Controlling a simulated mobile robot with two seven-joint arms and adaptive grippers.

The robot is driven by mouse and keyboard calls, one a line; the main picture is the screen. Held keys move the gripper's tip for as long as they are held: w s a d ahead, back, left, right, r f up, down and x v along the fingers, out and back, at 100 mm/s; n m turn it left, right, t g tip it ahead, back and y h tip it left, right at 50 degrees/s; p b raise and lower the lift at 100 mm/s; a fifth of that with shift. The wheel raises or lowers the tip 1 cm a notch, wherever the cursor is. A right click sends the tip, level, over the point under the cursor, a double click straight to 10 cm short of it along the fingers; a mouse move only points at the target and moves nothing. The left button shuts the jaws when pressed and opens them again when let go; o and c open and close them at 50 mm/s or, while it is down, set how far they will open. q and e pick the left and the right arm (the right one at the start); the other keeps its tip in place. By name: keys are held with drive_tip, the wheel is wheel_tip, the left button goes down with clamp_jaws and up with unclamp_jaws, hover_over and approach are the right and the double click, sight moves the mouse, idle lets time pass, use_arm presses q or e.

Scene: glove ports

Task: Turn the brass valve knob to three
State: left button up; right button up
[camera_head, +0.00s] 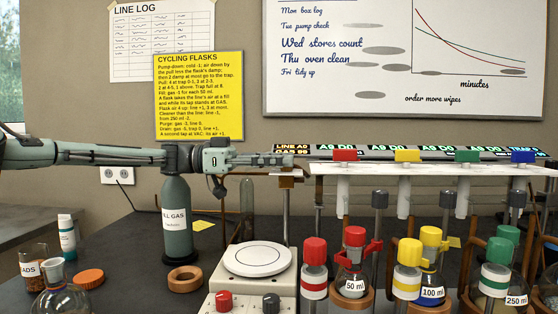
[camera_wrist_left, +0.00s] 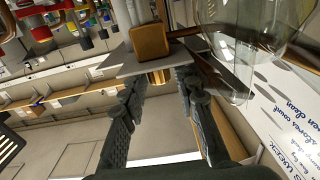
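My left gripper (camera_head: 282,158) reaches in from the left, level with the line of taps, its fingers pointing right. In the left wrist view the gripper (camera_wrist_left: 160,82) has its two fingers apart. A small brass piece (camera_wrist_left: 160,76), which looks like the valve knob, shows between the fingertips, below a grey plate (camera_wrist_left: 150,58). I see gaps beside it and no clear contact. Its numbers and pointer cannot be read. In the head view the knob is hidden or too small to make out at the fingertips. My right gripper is not in view.
A green FILL GAS cylinder (camera_head: 176,220) stands below my left wrist. A white-topped device (camera_head: 257,260) stands on the bench. Right are flasks with red (camera_head: 354,240), yellow (camera_head: 431,240) and green caps (camera_head: 506,238), under a display rail (camera_head: 420,154). A yellow sign (camera_head: 198,95) hangs behind.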

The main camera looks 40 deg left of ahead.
use_arm(q)
drive_tip(key=shift+o, duration=0.7)
drive_tip(key=shift+r, duration=0.1)
drive_tip(key=shift+s+a, duration=0.1)
drive_tip(key=shift+s+a, duration=0.15)
drive_tip(key=shift+a, duration=0.2)
drive_tip(key=v, duration=0.7)
drive_tip(key=shift+s+d, duration=0.1)
